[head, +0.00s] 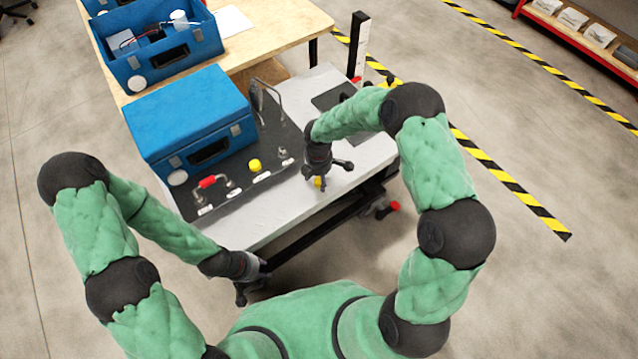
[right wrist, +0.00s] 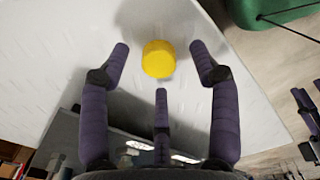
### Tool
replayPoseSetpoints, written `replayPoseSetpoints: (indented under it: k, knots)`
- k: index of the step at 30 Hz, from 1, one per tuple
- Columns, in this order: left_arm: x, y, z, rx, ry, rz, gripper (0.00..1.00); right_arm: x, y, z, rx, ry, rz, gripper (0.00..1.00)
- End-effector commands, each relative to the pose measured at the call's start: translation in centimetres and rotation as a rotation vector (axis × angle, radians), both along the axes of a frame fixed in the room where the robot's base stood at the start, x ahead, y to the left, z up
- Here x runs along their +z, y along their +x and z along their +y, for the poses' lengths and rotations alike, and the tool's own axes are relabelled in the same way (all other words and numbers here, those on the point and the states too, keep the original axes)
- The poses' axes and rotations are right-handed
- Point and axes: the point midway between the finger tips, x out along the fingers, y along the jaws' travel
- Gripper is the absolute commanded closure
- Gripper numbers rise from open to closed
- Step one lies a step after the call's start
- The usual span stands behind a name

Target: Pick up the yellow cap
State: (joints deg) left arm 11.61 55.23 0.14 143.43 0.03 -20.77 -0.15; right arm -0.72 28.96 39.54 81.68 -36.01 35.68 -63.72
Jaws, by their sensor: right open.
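A yellow cap (right wrist: 158,59) lies on the white tabletop in the right wrist view, between and just beyond the spread fingertips of my right gripper. In the head view the cap (head: 318,183) shows as a small yellow patch under my right gripper (head: 326,180), which partly hides it. The right gripper is open and empty, pointing down over the table's front right part. A second yellow round piece (head: 255,165) is on the black mat. My left gripper (head: 250,287) hangs low in front of the table's near edge; its jaw opening is unclear.
A red-handled part (head: 208,182) and metal fittings lie on the mat. Another blue case (head: 165,60) is open on the wooden table behind. The white tabletop around the cap is clear.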

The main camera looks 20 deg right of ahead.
Motion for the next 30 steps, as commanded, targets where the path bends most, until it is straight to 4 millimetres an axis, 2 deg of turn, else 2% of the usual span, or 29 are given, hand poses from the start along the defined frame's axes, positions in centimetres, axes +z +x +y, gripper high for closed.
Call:
replayPoseSetpoints:
  k: [1,3,9,12,14,15,25,30]
  knots:
    - [-0.47,0.00,0.00,0.000,0.000,0.000,0.65,-0.77,0.05,-0.03,-0.001,0.000,-0.001,0.38]
    - [-0.54,0.00,0.00,0.000,0.000,0.000,0.65,-1.02,0.09,-0.03,-0.002,0.000,-0.002,0.38]
    - [-0.39,0.02,0.00,0.000,0.000,0.000,0.65,-0.90,0.08,-0.03,-0.002,0.000,-0.002,0.38]
    - [-0.39,0.02,0.00,0.000,0.000,0.000,0.65,-0.90,0.07,-0.03,-0.002,0.000,-0.002,0.62]
    - [-0.39,0.02,0.00,0.000,0.000,0.000,0.65,-0.90,0.07,-0.03,-0.002,0.000,-0.002,0.76]
    - [-0.39,0.02,0.00,0.000,0.000,0.000,0.65,-0.91,0.07,-0.03,-0.002,0.000,-0.002,0.79]
    - [-0.37,0.02,0.01,0.000,0.000,0.000,0.65,-0.87,0.06,-0.02,-0.002,0.000,-0.001,0.79]
    - [0.05,0.01,0.00,0.000,0.000,0.000,0.65,-0.21,0.08,-0.02,-0.002,0.000,-0.002,0.79]
